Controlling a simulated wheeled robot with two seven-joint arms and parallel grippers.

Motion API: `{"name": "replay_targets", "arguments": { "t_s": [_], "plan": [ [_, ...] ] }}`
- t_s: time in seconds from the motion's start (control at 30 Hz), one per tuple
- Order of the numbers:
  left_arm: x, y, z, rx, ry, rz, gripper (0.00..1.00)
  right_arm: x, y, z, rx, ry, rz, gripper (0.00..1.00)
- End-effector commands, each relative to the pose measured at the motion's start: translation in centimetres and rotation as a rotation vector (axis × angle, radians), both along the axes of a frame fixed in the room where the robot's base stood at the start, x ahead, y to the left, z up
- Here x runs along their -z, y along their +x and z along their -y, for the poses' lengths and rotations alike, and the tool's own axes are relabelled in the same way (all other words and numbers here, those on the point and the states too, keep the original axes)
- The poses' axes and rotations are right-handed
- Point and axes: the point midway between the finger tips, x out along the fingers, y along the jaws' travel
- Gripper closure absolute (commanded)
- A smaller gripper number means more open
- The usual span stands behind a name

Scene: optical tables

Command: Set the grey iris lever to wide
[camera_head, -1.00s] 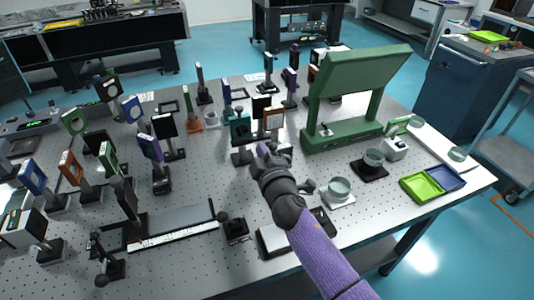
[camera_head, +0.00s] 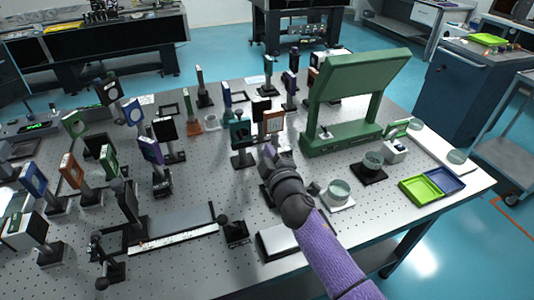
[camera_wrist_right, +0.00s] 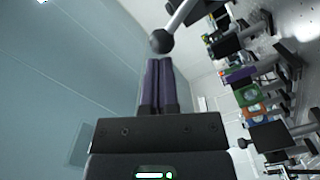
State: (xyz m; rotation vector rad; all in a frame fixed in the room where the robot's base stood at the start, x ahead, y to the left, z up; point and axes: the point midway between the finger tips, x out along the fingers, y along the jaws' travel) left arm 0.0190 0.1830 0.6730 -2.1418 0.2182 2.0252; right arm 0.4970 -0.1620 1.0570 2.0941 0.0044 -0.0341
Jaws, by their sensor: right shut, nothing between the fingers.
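My right gripper (camera_head: 268,152) is over the middle of the optical table, just right of a teal-framed mount (camera_head: 240,131) and below an orange-brown framed one (camera_head: 273,121). In the right wrist view its two dark fingers (camera_wrist_right: 158,65) are shut with nothing between them. A grey rod (camera_wrist_right: 182,18) ending in a dark ball (camera_wrist_right: 161,41) lies just beyond the fingertips and looks like the iris lever. I cannot tell whether the fingertips touch the ball. The lever's mount is not clear in the wrist view, and I cannot make out the lever in the head view. My left gripper is not in view.
Many upright optic mounts crowd the table's left and middle. A large green tilted panel (camera_head: 361,78) stands on the right. Glass dishes (camera_head: 339,189), a lime tray (camera_head: 422,189) and a blue tray (camera_head: 446,179) sit near the right edge.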

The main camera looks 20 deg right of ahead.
Motion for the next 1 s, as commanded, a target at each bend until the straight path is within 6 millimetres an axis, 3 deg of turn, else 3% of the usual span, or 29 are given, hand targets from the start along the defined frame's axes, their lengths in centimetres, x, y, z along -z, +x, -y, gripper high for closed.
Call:
{"name": "replay_targets", "arguments": {
  "t_s": [0.53, 1.0],
  "plan": [
    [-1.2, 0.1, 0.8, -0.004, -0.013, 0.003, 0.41, -0.7, 0.0, 1.3, 0.001, 0.150, -0.005, 1.00],
    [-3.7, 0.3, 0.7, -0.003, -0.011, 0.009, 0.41, -1.3, 0.2, 5.0, 0.001, 0.547, -0.019, 1.00]
  ]
}}
